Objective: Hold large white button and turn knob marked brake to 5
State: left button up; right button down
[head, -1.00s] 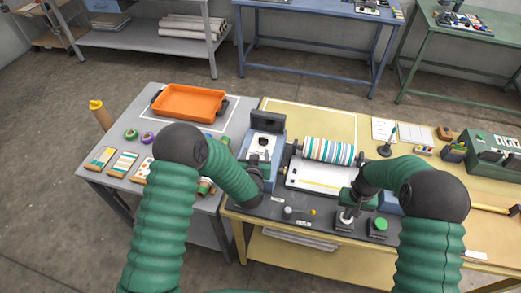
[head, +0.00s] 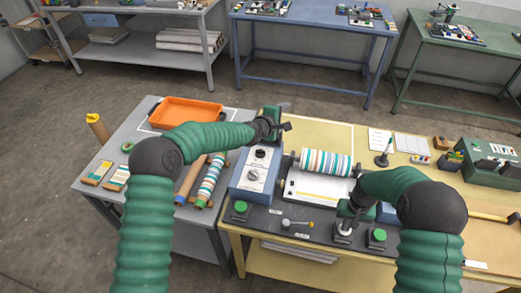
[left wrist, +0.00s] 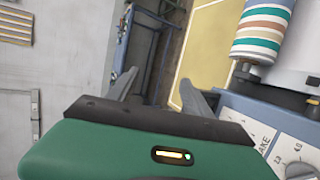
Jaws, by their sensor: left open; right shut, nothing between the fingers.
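The blue control box (head: 236,186) at the left end of the press has a white panel with a pale dial knob (head: 253,174). A dial numbered 2.0 and 4.0, beside lettering ending in "AKE", shows at the lower right of the left wrist view (left wrist: 303,170). My left gripper (head: 287,116) is open and empty, beyond and above the box, apart from the knob. It also shows in the left wrist view (left wrist: 155,90). My right gripper (head: 344,213) is shut and points down at the white button (head: 343,229), largely hiding it; contact cannot be told.
The striped roller (head: 327,162) lies right of the box. Green buttons stand at the front left (head: 240,208) and right (head: 377,235). A yellow-tipped lever (head: 286,223) lies between. An orange tray (head: 186,111) and rolls (head: 210,180) rest on the grey table.

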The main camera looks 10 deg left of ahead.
pick_arm(q)
jog(key=w+a+r+n+t+y, duration=0.25)
jog(key=a+r+n, duration=0.2)
jog(key=n, duration=0.25)
jog(key=n+g+y, duration=0.4)
jog(key=n+g, duration=0.4)
jog(key=n, duration=0.5)
send_over(260, 151)
jog(key=a, duration=0.2)
notch_tip(260, 151, down, 7)
jog(key=s+d+f+n+g+h, duration=0.1)
jog(key=s+d+f+g+h, duration=0.15)
jog(key=s, duration=0.25)
jog(key=shift+y, duration=0.3)
jog(key=x, duration=1.1)
jog(key=shift+w+d+f, duration=0.1)
jog(key=shift+w+d, duration=0.05)
jog(key=shift+d, duration=0.05)
jog(key=shift+w+f, duration=0.15)
jog(key=shift+f, duration=0.25)
jog(key=shift+a, duration=0.1)
grip_shut()
